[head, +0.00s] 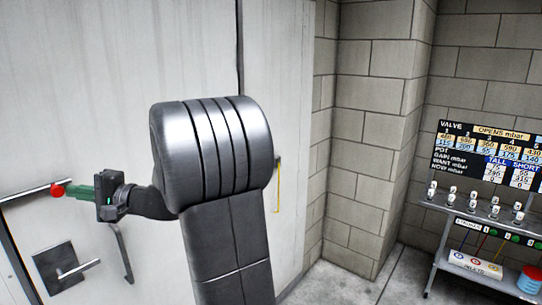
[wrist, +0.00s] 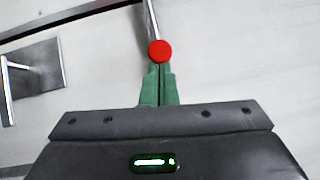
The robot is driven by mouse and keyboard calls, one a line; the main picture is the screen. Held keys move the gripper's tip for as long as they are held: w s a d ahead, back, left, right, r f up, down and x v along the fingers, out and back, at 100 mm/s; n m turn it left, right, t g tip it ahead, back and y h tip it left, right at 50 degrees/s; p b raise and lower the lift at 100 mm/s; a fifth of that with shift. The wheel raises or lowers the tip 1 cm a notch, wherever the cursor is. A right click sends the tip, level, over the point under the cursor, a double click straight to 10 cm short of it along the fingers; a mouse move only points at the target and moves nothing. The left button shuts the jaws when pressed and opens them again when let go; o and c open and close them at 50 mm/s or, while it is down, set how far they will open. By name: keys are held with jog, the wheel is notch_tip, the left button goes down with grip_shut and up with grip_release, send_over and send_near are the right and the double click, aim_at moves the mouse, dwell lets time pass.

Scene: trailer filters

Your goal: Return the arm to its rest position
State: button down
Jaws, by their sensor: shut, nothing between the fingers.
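My arm (head: 225,235) rises through the middle of the head view and bends to the left. My gripper (head: 68,191) reaches out at the left with its green fingers level, in front of a pale door. In the wrist view my gripper (wrist: 158,72) has its two green fingers together with nothing between them. A round red knob (head: 57,190) shows just beyond the fingertips, and it also shows in the wrist view (wrist: 160,51). I cannot tell whether the fingertips touch it.
The pale door (head: 110,50) has a lever handle on a dark plate (head: 60,266) and a bar (head: 30,196). A block wall (head: 375,110) stands right of it. Farther right are a valve board (head: 490,155) and a shelf cart (head: 470,220). Some floor (head: 345,275) is clear.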

jog(key=w+d+f+p, duration=0.1)
jog(key=w+d+p, duration=0.1)
jog(key=w+d, duration=0.55)
jog(key=d+b, duration=0.2)
jog(key=d, duration=0.7)
jog(key=shift+f, duration=0.4)
jog(key=shift+d, duration=0.1)
